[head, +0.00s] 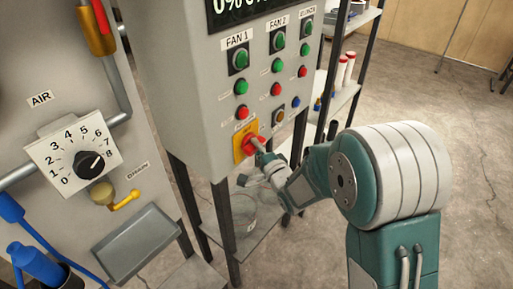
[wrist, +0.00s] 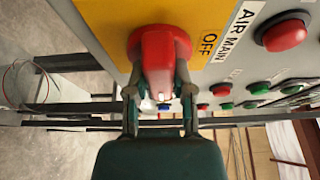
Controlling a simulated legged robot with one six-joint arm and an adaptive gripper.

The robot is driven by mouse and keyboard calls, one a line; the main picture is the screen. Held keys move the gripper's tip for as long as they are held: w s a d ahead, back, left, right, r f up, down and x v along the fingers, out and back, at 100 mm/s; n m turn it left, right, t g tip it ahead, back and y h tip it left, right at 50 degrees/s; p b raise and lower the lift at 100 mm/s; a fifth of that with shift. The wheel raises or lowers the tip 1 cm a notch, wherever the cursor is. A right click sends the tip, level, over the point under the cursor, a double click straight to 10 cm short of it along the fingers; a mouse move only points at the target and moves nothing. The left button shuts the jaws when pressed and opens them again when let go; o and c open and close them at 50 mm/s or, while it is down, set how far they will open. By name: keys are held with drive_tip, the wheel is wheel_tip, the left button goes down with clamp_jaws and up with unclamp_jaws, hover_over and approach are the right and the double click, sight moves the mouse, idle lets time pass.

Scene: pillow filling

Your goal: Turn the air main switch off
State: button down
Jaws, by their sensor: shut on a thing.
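The air main switch is a red rotary handle (wrist: 158,62) on a yellow plate (wrist: 105,18) on the grey control panel. In the wrist view, an OFF mark (wrist: 208,42) is just right of the handle, beside the AIR MAIN label (wrist: 236,33). The handle's bar runs up and down in that picture, not pointing at OFF. My gripper (wrist: 160,88) is shut on the handle, one finger on each side. In the head view, the red handle (head: 250,144) shows on its yellow plate (head: 239,135), partly covered by my gripper (head: 262,155).
Fan push buttons (head: 240,86) sit above the switch. A red button (wrist: 285,33) is close to the label. At left is a panel with an air dial (head: 75,160) and a yellow drain valve (head: 125,200). A shelf (head: 345,95) stands behind; floor at right is clear.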

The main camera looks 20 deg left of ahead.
drive_tip(key=shift+f, duration=0.2)
drive_tip(key=n, duration=0.2)
drive_tip(key=n+y, duration=0.1)
drive_tip(key=n, duration=0.1)
drive_tip(key=shift+f+t, duration=0.2)
drive_tip(key=shift+t, duration=0.1)
drive_tip(key=n+y, duration=0.1)
drive_tip(key=n, duration=0.2)
drive_tip(key=n+y, duration=0.2)
drive_tip(key=n, duration=0.1)
drive_tip(key=shift+f, duration=0.1)
drive_tip(key=n+g+y, duration=0.1)
drive_tip(key=n, duration=0.2)
drive_tip(key=n+g+y, duration=0.1)
drive_tip(key=n, duration=0.2)
drive_tip(key=shift+w+d+n+g+y, duration=0.1)
drive_tip(key=shift+n+g+y, duration=0.45)
drive_tip(key=shift+n, duration=1)
drive_tip(key=shift+n+g+y, duration=0.35)
drive_tip(key=shift+n+g, duration=0.4)
drive_tip(key=shift+n, duration=0.8)
drive_tip(key=shift+c, duration=2.4)
unclamp_jaws()
drive_tip(key=shift+w+n, duration=0.1)
drive_tip(key=shift+n, duration=0.2)
